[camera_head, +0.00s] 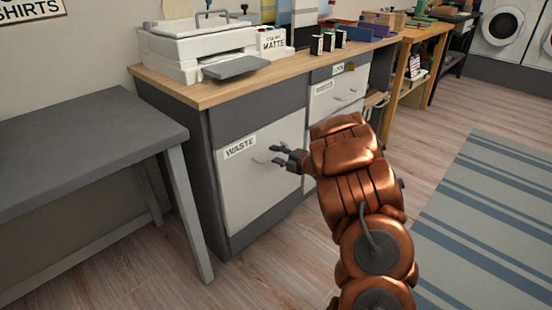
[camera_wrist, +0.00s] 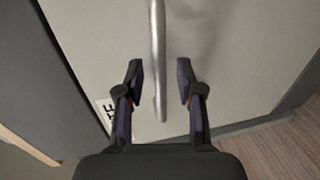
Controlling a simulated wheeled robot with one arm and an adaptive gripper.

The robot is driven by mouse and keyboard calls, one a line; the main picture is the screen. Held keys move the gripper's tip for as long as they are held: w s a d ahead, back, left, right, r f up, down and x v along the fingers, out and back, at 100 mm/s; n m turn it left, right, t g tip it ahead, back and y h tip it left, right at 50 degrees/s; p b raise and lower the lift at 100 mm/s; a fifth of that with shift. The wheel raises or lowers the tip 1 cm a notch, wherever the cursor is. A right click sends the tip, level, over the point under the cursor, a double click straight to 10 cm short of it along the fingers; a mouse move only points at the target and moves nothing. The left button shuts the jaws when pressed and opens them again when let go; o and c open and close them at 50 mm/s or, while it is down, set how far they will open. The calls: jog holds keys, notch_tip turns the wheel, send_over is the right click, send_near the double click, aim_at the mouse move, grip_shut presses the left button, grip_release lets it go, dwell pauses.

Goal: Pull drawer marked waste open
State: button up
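The drawer marked WASTE (camera_head: 248,190) is a large light-grey front low in the workbench cabinet, flush with it and shut. Its white WASTE label (camera_head: 240,147) is at the upper left of the front. The handle is a metal bar (camera_wrist: 158,60) in the wrist view, running between the fingers. My gripper (camera_head: 284,155) is at the drawer front by the handle; in the wrist view my gripper (camera_wrist: 161,85) is open, one finger on each side of the bar, with gaps. My gripper partly hides the handle in the head view.
A dark grey table (camera_head: 80,150) stands left of the cabinet. The wooden worktop (camera_head: 215,92) holds a white press machine and small black boxes. Another labelled drawer (camera_head: 335,95) is at the right. Wood floor (camera_head: 270,270) lies free in front; a striped rug (camera_head: 490,200) is at the right.

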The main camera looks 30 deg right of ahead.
jog(key=shift+w, duration=0.25)
grip_shut()
dwell(0.5)
